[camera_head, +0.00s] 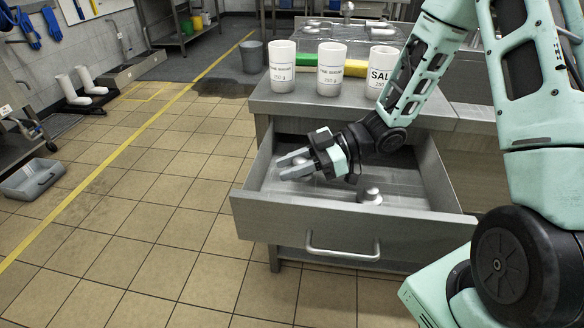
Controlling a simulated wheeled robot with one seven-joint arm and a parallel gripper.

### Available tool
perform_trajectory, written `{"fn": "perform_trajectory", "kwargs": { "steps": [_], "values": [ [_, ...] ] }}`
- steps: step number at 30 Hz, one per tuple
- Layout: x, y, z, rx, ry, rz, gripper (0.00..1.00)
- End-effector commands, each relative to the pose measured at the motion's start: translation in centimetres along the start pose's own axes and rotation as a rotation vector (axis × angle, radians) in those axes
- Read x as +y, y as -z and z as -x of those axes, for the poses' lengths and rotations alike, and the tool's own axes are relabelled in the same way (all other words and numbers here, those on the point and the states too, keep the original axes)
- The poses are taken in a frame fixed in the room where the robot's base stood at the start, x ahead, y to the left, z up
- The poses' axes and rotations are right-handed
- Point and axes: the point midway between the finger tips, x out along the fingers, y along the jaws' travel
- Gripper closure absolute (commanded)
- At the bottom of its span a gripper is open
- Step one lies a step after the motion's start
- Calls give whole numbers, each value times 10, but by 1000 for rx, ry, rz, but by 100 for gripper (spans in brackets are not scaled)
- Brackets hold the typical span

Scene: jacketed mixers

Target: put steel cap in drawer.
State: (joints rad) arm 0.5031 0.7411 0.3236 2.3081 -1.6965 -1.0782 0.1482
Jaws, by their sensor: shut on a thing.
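The drawer (300,231) is pulled open below the steel counter, its front facing the viewer. My gripper (291,165) is over the left part of the open drawer, its fingers pointing left. It is shut on a small grey steel cap (301,162), which is mostly hidden between the fingers. Another small steel piece (370,195), with a wide base and a knob on top, sits on the drawer floor to the right of the gripper. I cannot tell how far the held cap is above the drawer floor.
Three white labelled containers (331,70) stand on the counter (300,103) above the drawer, with green and yellow items behind them. A grey bin (252,57) stands behind on the floor. A grey tray (33,178) lies at far left. The tiled floor between is clear.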

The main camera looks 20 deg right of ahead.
Motion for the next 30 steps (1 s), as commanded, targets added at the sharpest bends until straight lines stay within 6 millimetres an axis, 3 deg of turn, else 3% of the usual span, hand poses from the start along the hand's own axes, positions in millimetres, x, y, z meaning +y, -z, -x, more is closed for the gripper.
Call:
{"fn": "perform_trajectory", "kwargs": {
  "steps": [22, 23, 24, 25, 30],
  "values": [
    [0, -11, -3, 0, 0, 1, 98],
    [0, -11, -3, 0, 0, 1, 67],
    [0, -11, -3, 0, 0, 1, 56],
    [0, -11, -3, 0, 0, 1, 50],
    [0, -11, -3, 0, 0, 1, 50]
  ]
}}
